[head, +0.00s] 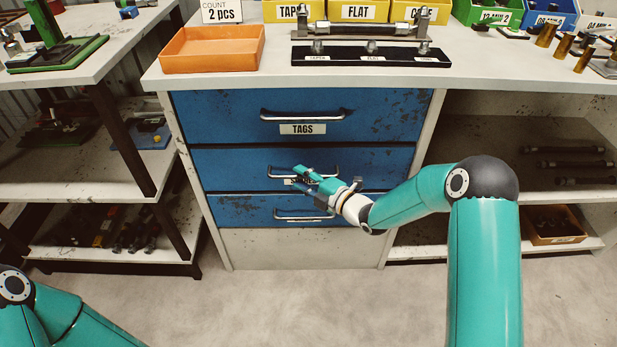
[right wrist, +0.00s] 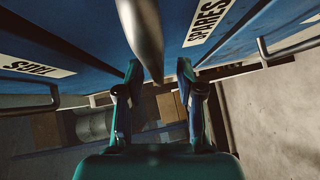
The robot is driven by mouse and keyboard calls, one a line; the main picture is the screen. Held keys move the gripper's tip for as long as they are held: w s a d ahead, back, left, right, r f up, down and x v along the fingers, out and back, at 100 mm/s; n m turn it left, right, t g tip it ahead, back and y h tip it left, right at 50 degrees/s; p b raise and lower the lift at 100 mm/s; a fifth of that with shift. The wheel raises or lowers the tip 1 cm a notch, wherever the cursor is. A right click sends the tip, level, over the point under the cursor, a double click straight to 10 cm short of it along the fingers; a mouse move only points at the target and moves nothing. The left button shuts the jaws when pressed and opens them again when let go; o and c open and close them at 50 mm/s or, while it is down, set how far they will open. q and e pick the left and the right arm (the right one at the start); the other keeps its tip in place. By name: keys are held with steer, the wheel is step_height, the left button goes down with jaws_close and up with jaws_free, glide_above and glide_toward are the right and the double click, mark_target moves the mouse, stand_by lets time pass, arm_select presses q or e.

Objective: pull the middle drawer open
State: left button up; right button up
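The blue middle drawer (head: 230,170) sits between the top and bottom drawers and looks closed. Its metal handle (head: 276,177) is partly covered by my right gripper (head: 304,177), and its label is mostly hidden there. In the right wrist view, the handle (right wrist: 143,35) runs between the two fingers of my right gripper (right wrist: 158,70), beside the SPARES label (right wrist: 208,20). The fingers are open, one on each side of the bar, with visible gaps. My left arm shows at the lower left, but its gripper is outside the picture.
The top drawer (head: 385,117), labelled TAGS, and the bottom drawer (head: 235,210) also look closed. An orange tray (head: 212,62) stands on the worktop above. Open shelves flank the drawers. The floor (head: 290,305) in front is clear.

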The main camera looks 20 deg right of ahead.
steer(key=shift+w+a, duration=0.15)
steer(key=shift+w, duration=0.15)
jaws_close()
steer(key=shift+f, duration=0.1)
